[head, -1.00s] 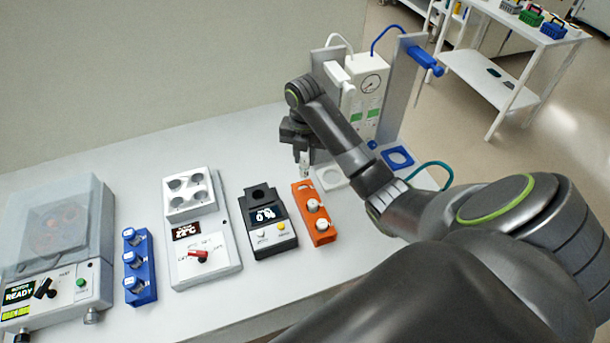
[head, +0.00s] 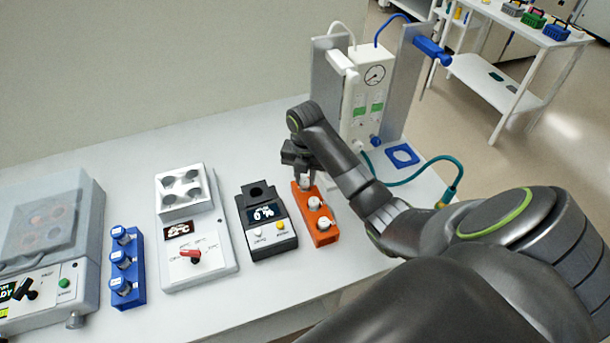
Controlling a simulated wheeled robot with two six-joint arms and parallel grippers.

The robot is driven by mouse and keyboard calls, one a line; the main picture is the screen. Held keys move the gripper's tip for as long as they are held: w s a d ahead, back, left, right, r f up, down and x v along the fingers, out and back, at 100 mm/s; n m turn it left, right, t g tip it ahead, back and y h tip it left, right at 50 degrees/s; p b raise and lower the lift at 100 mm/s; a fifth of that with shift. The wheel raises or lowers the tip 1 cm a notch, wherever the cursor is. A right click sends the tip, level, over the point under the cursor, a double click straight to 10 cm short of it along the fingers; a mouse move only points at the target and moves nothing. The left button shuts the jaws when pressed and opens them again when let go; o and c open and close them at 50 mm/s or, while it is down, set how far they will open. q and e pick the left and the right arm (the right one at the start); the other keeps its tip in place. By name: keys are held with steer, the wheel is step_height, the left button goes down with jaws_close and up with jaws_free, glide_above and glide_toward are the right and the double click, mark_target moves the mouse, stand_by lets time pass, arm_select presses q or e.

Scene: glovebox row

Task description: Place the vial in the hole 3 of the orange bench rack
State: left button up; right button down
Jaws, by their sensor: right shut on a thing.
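The orange bench rack (head: 325,238) stands near the right part of the bench. Two white-capped vials (head: 314,203) sit in its middle and near places. My right gripper (head: 304,176) is shut on a vial (head: 305,183) with a pale top, pointing down at the far end of the rack. The vial's lower part is at the far hole; I cannot tell how deep it is in, as the hole is hidden. My left gripper is not in view.
Left of the rack stand a black meter (head: 268,243), a white heater block (head: 206,262), a blue rack (head: 138,288) of vials and a lidded centrifuge (head: 50,225). Behind my right arm are a white gauge unit (head: 366,100) with grey panels and a blue square holder (head: 402,155).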

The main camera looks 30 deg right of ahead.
mark_target(305, 180)
steer(key=shift+f, duration=0.15)
steer(key=c, duration=1.2)
jaws_free()
step_height(305, 180, up, 4)
steer(key=shift+f, duration=0.2)
steer(key=shift+r+p, duration=4.1)
steer(key=shift+r, duration=0.3)
